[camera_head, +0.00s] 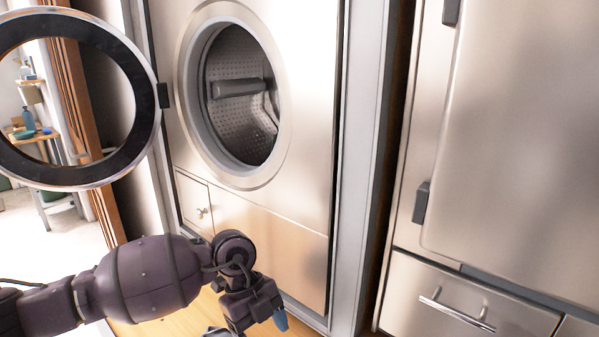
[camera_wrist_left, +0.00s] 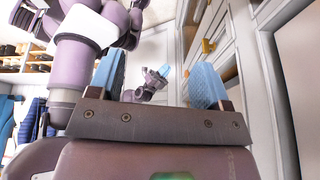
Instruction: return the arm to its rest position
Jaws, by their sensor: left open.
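My left arm comes in from the left in the head view. Its gripper (camera_head: 247,326) hangs low in front of the washing machine, cut by the bottom edge. In the left wrist view my left gripper (camera_wrist_left: 157,72) has its two blue fingers wide apart with nothing between them. My right gripper (camera_wrist_left: 150,88) seems to show small and farther off beyond that gap, with a light blue fingertip; its opening is too small to judge.
The washing machine (camera_head: 285,213) has its round door (camera_head: 148,130) swung open to the left, above my left arm; its drum (camera_head: 240,95) looks empty. A steel cabinet (camera_head: 510,150) with a handled drawer (camera_head: 455,305) stands at the right. Wooden floor shows below.

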